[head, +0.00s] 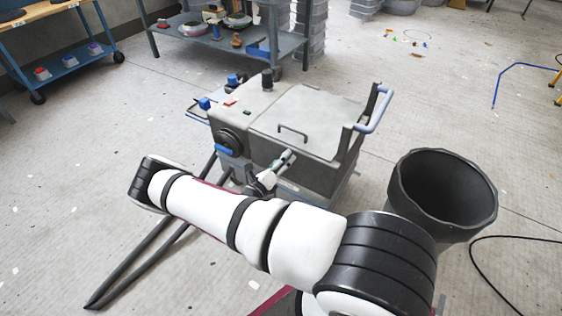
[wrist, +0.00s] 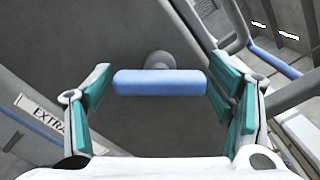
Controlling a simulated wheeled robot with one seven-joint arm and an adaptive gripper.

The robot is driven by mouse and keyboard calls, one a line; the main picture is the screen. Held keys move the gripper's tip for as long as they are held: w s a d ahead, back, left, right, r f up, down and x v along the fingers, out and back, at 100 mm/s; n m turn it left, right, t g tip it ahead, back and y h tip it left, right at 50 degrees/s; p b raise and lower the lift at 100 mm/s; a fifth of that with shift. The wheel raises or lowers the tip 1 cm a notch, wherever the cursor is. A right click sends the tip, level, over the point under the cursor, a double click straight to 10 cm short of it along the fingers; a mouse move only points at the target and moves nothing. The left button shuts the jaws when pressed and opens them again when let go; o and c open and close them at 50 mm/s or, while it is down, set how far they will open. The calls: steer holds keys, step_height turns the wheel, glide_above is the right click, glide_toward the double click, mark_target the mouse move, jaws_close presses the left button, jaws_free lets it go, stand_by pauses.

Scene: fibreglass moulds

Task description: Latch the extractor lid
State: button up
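The extractor (head: 285,174) is a grey box-like machine with a flat grey lid (head: 318,118). The lid lies down on the box and has a small dark handle (head: 293,132). In the wrist view a blue bar-shaped latch handle (wrist: 160,83) sits crosswise on a round grey stem (wrist: 158,60). My gripper (wrist: 161,76) is open, with teal-padded fingers to the left and right of the blue bar. I cannot tell whether the pads touch its ends. In the head view my gripper (head: 270,177) is at the extractor's near side, where the latch is hidden.
A blue-and-grey push handle (head: 377,108) rises at the extractor's right end. A black round knob (head: 229,142) is on its left face. A dark bucket (head: 441,188) stands to the right. Benches stand behind; the floor at left is mostly clear.

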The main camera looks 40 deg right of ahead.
steer(key=c, duration=0.7)
steer(key=shift+m, duration=0.5)
steer(key=m+p, duration=0.1)
steer(key=m, duration=0.2)
steer(key=shift+m+p, duration=0.3)
steer(key=shift+m, duration=0.1)
steer(key=m+p, duration=0.2)
steer(key=m, duration=0.3)
steer(key=shift+m, duration=0.3)
steer(key=o, duration=1.2)
